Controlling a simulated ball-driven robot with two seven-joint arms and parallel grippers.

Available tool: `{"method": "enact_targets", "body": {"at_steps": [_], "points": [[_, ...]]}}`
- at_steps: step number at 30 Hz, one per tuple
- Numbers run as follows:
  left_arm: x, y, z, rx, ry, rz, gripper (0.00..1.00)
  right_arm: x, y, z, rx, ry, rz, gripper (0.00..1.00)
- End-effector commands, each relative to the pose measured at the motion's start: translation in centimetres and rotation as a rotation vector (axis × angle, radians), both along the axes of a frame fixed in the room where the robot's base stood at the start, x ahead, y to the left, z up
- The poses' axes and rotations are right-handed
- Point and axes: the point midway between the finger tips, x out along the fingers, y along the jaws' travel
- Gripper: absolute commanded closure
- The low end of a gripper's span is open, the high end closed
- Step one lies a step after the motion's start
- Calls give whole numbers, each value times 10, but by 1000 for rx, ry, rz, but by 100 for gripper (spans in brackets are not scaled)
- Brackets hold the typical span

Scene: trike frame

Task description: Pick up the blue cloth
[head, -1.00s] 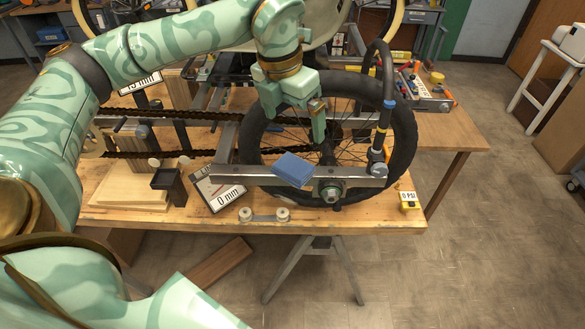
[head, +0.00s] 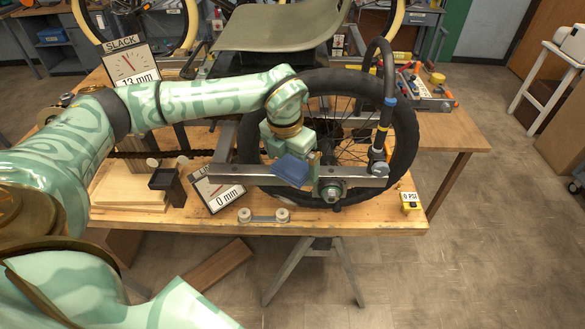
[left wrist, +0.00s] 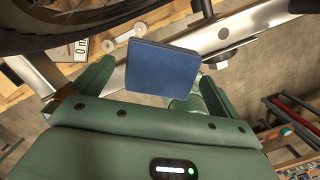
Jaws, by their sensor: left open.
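The blue cloth (head: 292,170) is a small folded pad lying on the metal frame bar beside the wheel's hub. It also shows in the left wrist view (left wrist: 162,69), between the two fingers. My left gripper (head: 300,160) is right at the cloth, partly behind it in the head view. In the left wrist view its fingers (left wrist: 150,88) are apart on either side of the cloth, and I see no clear grip on it. My right gripper is not in view.
The black-tyred wheel (head: 402,150) stands close behind the cloth. The metal bar (head: 350,176) runs beneath it. A gauge reading 0 mm (head: 218,192) leans to the left.

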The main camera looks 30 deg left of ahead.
Motion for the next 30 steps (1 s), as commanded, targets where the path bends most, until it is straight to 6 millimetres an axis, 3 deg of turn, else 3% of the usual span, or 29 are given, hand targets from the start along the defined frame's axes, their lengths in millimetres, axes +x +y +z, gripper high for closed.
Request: {"method": "enact_targets", "body": {"at_steps": [9, 13, 14, 24, 30], "points": [[1, 0, -9, 0, 0, 0, 0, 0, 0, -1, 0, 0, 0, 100], [1, 0, -9, 0, 0, 0, 36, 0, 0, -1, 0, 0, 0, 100], [1, 0, -9, 0, 0, 0, 41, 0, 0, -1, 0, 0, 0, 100], [1, 0, -6, 0, -1, 0, 41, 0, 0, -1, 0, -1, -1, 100], [2, 0, 15, -1, -3, 0, 41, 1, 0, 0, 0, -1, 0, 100]]}}
